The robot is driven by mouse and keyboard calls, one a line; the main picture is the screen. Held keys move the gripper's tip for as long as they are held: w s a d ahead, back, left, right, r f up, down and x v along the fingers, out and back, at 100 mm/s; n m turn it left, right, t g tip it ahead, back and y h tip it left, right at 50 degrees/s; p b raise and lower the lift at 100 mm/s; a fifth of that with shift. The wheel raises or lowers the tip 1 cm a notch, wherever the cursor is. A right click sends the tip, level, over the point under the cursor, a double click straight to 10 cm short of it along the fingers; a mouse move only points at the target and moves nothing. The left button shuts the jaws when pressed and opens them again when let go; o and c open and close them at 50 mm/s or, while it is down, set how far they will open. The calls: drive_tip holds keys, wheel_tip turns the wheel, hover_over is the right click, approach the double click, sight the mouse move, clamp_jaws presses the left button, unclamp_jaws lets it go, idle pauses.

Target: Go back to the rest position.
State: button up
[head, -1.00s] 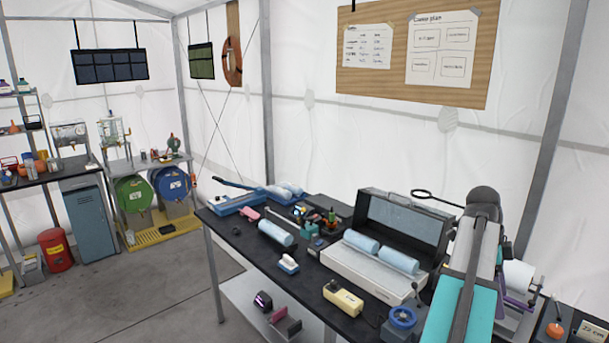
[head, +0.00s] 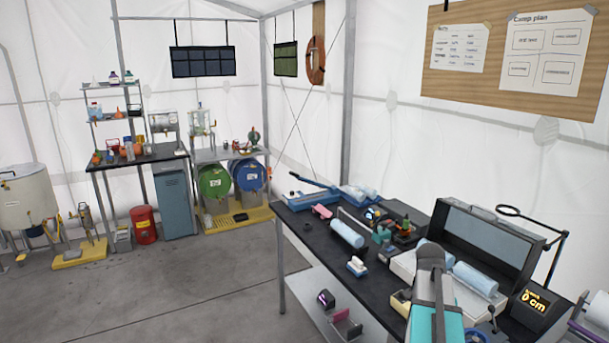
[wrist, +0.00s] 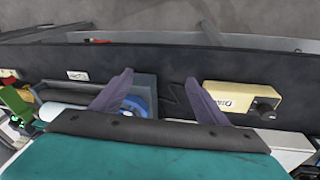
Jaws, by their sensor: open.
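My gripper (wrist: 160,80) shows in the wrist view with two purple fingers spread apart and nothing between them. It hangs over the dark workbench, between a blue round part (wrist: 138,104) on the left and a cream box with a black knob (wrist: 240,98) on the right. In the head view my grey and teal arm rises at the lower right, in front of the bench (head: 330,258). The fingers are hidden there.
On the bench stand an open case (head: 488,238), pale blue rolls (head: 347,234), a magnifier on an arm (head: 508,211) and a display reading 0 cm (head: 536,300). Barrels (head: 214,181), a blue-grey cabinet (head: 174,203) and a tank (head: 27,199) stand farther back.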

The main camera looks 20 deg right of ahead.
drive_tip(key=w+a+f+n, duration=0.3)
drive_tip(key=a+f, duration=0.1)
drive_tip(key=a, duration=0.3)
drive_tip(key=w+a+f+n+t, duration=0.1)
drive_tip(key=w+a+f+n, duration=0.25)
drive_tip(key=a, duration=0.35)
drive_tip(key=w+a+f+n, duration=0.3)
drive_tip(key=w+a+f, duration=0.1)
drive_tip(key=a, duration=0.4)
drive_tip(key=s+a+f+n+t+y, duration=0.1)
drive_tip(key=a+f+n, duration=0.35)
drive_tip(key=a, duration=0.65)
drive_tip(key=a+f+n+y, duration=0.1)
drive_tip(key=a+f+n, duration=0.35)
drive_tip(key=a, duration=0.55)
drive_tip(key=s+f+g+b, duration=0.5)
drive_tip(key=s+f+b, duration=0.5)
drive_tip(key=s+f, duration=1.6)
wheel_tip(320, 180, down, 2)
drive_tip(key=shift+s+f+g, duration=0.1)
drive_tip(key=shift+s+g, duration=0.1)
drive_tip(key=shift+g, duration=0.2)
drive_tip(key=shift+c, duration=0.5)
drive_tip(key=c, duration=0.7)
drive_tip(key=shift+c, duration=0.7)
